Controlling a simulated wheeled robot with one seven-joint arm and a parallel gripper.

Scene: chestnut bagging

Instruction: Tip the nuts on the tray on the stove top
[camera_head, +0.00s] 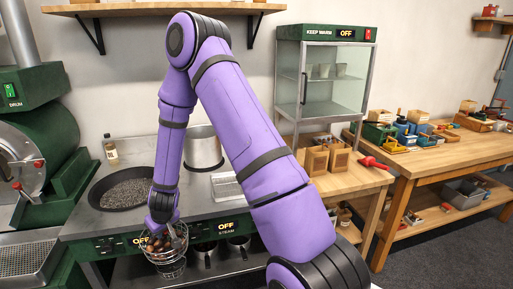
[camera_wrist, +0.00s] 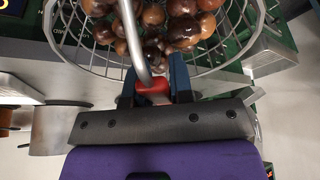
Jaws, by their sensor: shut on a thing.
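My gripper (camera_head: 163,226) is shut on the red handle (camera_wrist: 152,86) of a wire basket (camera_head: 168,267), just in front of the stove's front panel. The basket holds many brown chestnuts (camera_wrist: 182,27); they also show in the head view (camera_head: 158,244). The basket hangs roughly upright. A pale metal tray (camera_head: 226,186) lies on the stove top, right of a steel pot; my arm covers part of it.
A black pan (camera_head: 96,198) of dark grains sits at the stove's left. The steel pot (camera_head: 203,148) stands behind my forearm. Small pots (camera_head: 204,252) are on the shelf below. A glass keep-warm cabinet (camera_head: 322,75) and small wooden boxes (camera_head: 316,160) stand right.

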